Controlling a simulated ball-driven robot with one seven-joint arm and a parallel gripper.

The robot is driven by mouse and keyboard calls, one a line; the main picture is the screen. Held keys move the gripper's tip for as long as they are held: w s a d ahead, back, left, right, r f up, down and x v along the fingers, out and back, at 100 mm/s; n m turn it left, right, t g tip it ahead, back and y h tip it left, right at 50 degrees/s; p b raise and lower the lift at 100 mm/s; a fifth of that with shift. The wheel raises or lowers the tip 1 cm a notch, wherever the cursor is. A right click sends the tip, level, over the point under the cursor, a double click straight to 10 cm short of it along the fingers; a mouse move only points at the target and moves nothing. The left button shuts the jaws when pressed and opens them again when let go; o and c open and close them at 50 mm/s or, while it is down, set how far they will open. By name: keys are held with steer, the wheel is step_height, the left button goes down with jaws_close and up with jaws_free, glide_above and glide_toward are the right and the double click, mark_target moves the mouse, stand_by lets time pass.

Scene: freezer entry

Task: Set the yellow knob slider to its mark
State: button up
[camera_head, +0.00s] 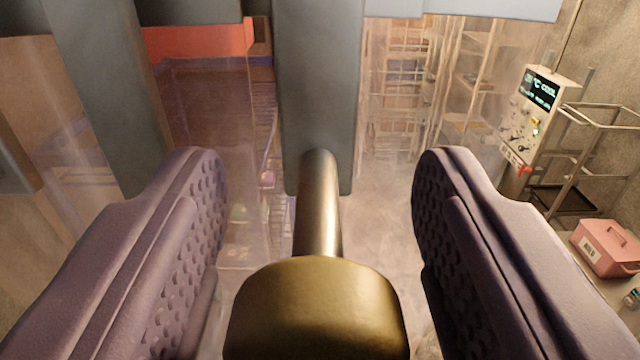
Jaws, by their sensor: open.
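A pale control panel (528,116) with a dark lit display is at the upper right, some way off and tilted in the picture.
Grey and clear hanging strips (318,80) cross the view ahead, with wire racks (400,75) behind. A metal frame (590,150) stands right of the panel. A pink box (607,248) sits at the lower right. An orange-red block (200,40) is at the upper left.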

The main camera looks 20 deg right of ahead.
jaws_close()
steer(key=s+d+b, duration=0.2)
steer(key=s+d, duration=0.1)
steer(key=d, duration=0.8)
steer(key=s+d+b, duration=0.3)
steer(key=d, duration=0.9)
steer(key=shift+s+d, duration=0.3)
steer(key=shift+s, duration=0.1)
jaws_free()
steer(key=shift+s+b, duration=0.1)
steer(key=shift+b, duration=0.2)
